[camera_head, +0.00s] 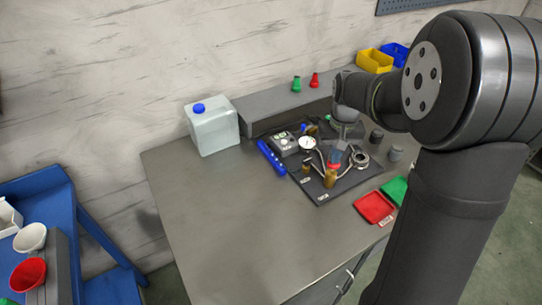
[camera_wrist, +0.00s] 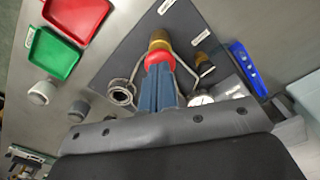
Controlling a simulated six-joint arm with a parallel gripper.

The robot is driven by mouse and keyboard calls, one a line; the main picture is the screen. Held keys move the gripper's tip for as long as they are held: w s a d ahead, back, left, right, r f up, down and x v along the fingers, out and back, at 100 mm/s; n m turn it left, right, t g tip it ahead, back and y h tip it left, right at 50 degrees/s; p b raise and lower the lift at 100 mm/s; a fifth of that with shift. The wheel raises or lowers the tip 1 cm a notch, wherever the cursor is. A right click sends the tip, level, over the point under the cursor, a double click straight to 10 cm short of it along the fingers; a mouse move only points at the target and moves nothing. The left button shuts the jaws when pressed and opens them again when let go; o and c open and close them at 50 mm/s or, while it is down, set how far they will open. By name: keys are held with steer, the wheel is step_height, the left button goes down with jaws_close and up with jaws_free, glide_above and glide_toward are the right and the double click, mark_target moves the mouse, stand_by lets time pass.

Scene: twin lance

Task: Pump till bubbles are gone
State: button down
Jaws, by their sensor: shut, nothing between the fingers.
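A red rounded knob (camera_head: 334,165) sits above a brass fitting (camera_head: 330,179) on a dark mat (camera_head: 345,191). The knob (camera_wrist: 159,60) and brass fitting (camera_wrist: 160,42) also show in the wrist view. My gripper (camera_head: 338,153) is shut, with its blue-grey fingertips (camera_wrist: 159,76) right over the knob. Nothing is between the fingers. I cannot tell whether the tips touch or press the knob. A round white gauge (camera_head: 307,143) stands left of the gripper; its reading is too small to tell. No bubbles can be made out.
A second brass fitting (camera_head: 306,166), a ring-shaped metal fitting (camera_head: 361,160) and hoses crowd the mat. A blue tool (camera_head: 272,158) lies left. Red (camera_head: 374,207) and green (camera_head: 395,189) trays lie right. A translucent jug (camera_head: 213,128) stands behind. The table's left front is clear.

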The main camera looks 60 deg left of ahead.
steer(key=shift+f, duration=0.9)
steer(key=shift+r, duration=2.3)
